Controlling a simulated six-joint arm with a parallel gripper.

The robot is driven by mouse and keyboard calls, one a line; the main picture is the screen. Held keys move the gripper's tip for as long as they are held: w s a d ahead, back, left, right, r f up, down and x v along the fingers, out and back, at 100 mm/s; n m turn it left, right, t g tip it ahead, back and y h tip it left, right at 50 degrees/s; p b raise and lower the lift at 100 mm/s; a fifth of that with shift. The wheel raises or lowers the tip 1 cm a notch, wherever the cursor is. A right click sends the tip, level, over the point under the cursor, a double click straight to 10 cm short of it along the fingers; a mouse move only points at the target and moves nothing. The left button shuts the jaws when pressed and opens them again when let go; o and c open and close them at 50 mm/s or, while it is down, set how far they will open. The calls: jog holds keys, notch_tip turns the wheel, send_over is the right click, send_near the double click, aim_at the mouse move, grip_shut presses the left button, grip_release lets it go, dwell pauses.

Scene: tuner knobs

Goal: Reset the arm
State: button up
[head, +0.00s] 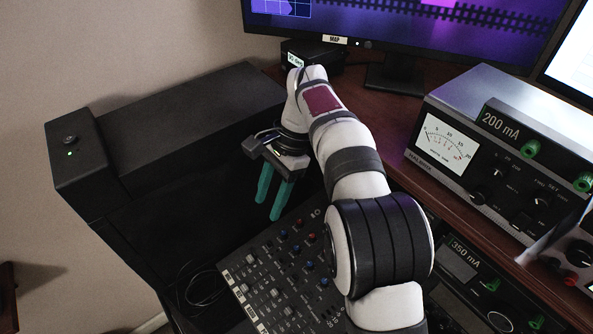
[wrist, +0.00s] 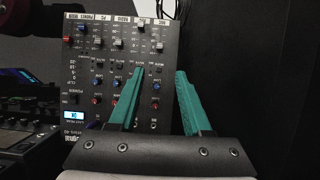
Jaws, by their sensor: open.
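My gripper (head: 272,197) has two green fingers and hangs in the air beside the black mixer panel (head: 262,262), pointing down and a little left. The fingers are apart with nothing between them. In the wrist view my gripper (wrist: 160,80) shows the same gap between the green fingers, with the mixer panel (wrist: 88,62) beyond, mostly behind the left finger. My white and black arm reaches over the right part of the panel in the head view and hides some of it.
A black cabinet (head: 180,125) stands left of the gripper. A meter unit (head: 450,140) marked 200 mA is on the desk at right, with a 350 mA unit (head: 465,265) below. A monitor (head: 400,30) stands behind. Loose cable (head: 200,290) lies left of the panel.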

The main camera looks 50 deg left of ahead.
jog(key=w+d+r+m+t+y, duration=0.1)
jog(key=w+d+r+m, duration=0.2)
jog(key=d, duration=1)
jog(key=w+d+r+m+t, duration=0.1)
jog(key=w+d+r, duration=0.35)
jog(key=d, duration=0.95)
jog(key=s+d+f+t, duration=0.1)
jog(key=s+d+f, duration=0.1)
jog(key=s+d, duration=0.3)
jog(key=s+d+f+m+t, duration=0.1)
jog(key=s+d+f, duration=0.2)
jog(key=s+d, duration=0.3)
jog(key=d, duration=0.3)
jog(key=shift+s+d+m+y, duration=0.25)
jog(key=shift+d+m+y, duration=0.05)
jog(key=shift+d+y, duration=0.1)
